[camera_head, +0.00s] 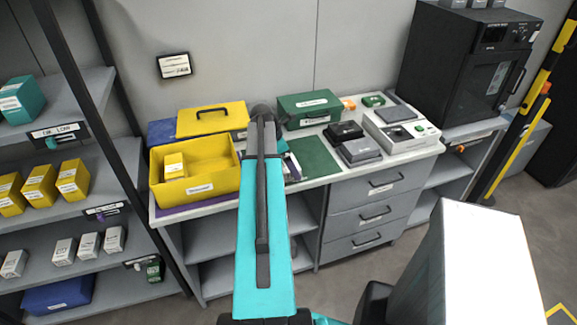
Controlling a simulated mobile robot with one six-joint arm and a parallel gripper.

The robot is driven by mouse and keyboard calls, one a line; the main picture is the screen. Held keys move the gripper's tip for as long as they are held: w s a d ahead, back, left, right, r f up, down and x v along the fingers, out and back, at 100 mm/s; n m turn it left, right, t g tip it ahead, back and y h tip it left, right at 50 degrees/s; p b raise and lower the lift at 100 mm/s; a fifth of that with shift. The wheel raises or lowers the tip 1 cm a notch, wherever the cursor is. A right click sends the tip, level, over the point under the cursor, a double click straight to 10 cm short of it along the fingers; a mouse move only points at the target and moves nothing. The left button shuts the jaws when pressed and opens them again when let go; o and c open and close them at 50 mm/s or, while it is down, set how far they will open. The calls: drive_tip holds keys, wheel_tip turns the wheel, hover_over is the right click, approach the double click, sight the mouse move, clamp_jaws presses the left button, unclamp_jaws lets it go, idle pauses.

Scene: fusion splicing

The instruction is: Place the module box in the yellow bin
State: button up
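The yellow bin (213,187) is open-topped and stands on the left part of the workbench. A small yellow box (175,166), which looks like the module box, sits inside it at the left end. It looks upright, with its lower part hidden by the bin's front wall. My teal arm reaches over the bench just right of the bin. My gripper (290,163) is at the arm's far end, to the right of the bin and apart from the box. The arm mostly hides it, and its fingers are too small and covered to read.
A yellow case (212,119) stands behind the bin, and a green case (309,109) stands right of the arm. A green mat (314,157), dark devices (359,151) and a white device (401,131) lie further right. The left shelf (75,213) holds several yellow and white boxes.

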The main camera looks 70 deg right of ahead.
drive_tip(key=c, duration=1.1)
drive_tip(key=shift+r, duration=0.25)
drive_tip(key=shift+r+b, duration=1.4)
drive_tip(key=shift+r, duration=3.4)
